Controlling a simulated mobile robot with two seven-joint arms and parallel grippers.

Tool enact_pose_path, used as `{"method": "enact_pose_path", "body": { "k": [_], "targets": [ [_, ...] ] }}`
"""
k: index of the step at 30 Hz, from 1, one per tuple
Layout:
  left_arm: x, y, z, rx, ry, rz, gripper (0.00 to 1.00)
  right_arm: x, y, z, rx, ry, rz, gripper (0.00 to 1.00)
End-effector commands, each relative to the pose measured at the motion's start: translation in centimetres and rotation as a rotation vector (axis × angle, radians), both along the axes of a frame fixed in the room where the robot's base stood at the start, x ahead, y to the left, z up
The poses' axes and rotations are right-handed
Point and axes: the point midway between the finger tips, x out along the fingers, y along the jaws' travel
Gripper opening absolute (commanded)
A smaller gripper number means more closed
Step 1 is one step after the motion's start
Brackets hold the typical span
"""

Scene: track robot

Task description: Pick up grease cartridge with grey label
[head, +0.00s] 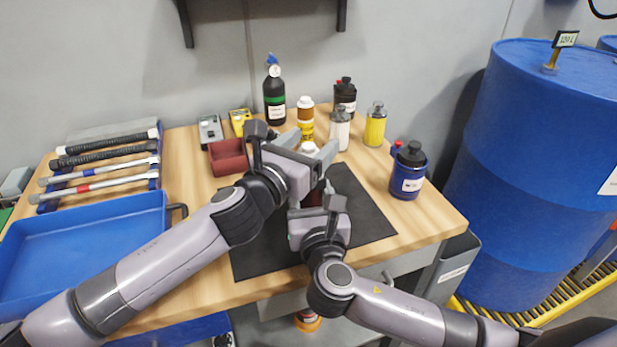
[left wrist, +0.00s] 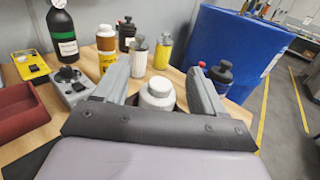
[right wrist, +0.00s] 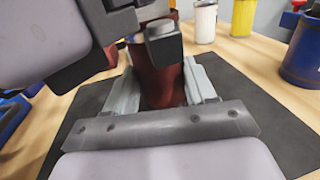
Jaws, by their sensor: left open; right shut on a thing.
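A pale grey-white cartridge (head: 340,130) stands upright at the back of the bench, left of a yellow cartridge (head: 375,127). Both also show in the left wrist view, the pale one (left wrist: 138,57) and the yellow one (left wrist: 163,53). My right gripper (right wrist: 165,85) is shut on a dark red bottle (right wrist: 162,78) over the dark mat. My left gripper (head: 318,155) is open, its fingers on either side of the bottle's white cap (left wrist: 158,94). The left gripper hides part of the bottle in the head view. Both cartridges stand apart from my grippers.
A black bottle (head: 274,98), an amber bottle (head: 306,122) and a dark bottle (head: 345,92) stand near the cartridges. A blue bottle (head: 407,172) stands at right. A red bin (head: 228,158) and blue tray (head: 85,240) are left. The mat (head: 365,215) has bare room at right.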

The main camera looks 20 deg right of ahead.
Motion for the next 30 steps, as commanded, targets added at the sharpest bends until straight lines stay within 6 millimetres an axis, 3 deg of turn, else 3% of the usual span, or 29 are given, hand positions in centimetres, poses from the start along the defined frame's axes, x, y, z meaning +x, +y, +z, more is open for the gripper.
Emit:
{"method": "enact_pose_path", "body": {
  "k": [6, 12, 23, 30],
  "targets": [
    [0.0, 0.0, 0.0, -0.001, -0.001, 0.0, 0.67, 0.0, 0.0, -0.1, -0.001, 0.002, 0.0, 0.18],
    [0.0, 0.0, 0.0, 0.0, 0.0, 0.0, 0.02, 0.0, 0.0, -0.1, -0.001, 0.002, 0.0, 0.18],
    [0.0, 0.0, 0.2, 0.0, -0.001, 0.0, 0.0, 0.0, 0.0, -0.1, -0.001, 0.002, 0.0, 0.18],
    [0.0, 0.0, 2.7, -0.001, -0.006, -0.001, 0.0, 0.0, 0.0, -0.1, -0.001, 0.002, 0.0, 0.18]
  ]
}}
